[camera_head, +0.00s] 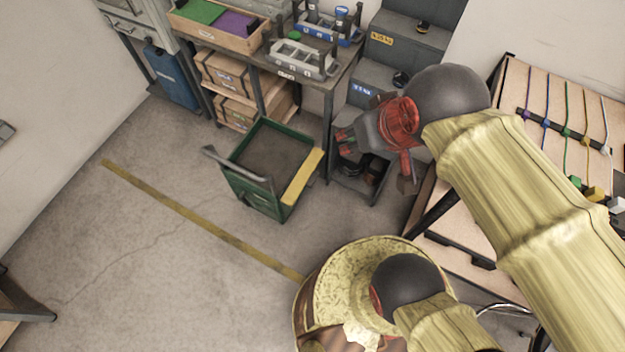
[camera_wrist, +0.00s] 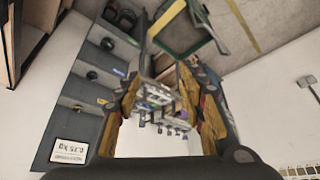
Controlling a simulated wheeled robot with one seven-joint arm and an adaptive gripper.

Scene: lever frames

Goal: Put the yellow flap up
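A flat yellow strip (camera_head: 302,177) lies along the right rim of a green-walled cart (camera_head: 262,200) on the floor in the head view. It looks like the yellow flap, but I cannot tell whether it is hinged. The cart also shows at the top of the wrist view (camera_wrist: 208,20). My gripper (camera_head: 372,137) is in the air to the right of the cart and touches nothing that I can see. In the wrist view its two fingers (camera_wrist: 168,85) stand apart with no object held between them.
A workbench (camera_head: 262,62) at the back carries a wooden box (camera_head: 232,42) with green and purple panels, and grey racks. Grey stepped shelves (camera_head: 405,45) stand behind my gripper. A slanted board (camera_head: 540,90) with coloured cords is at the right.

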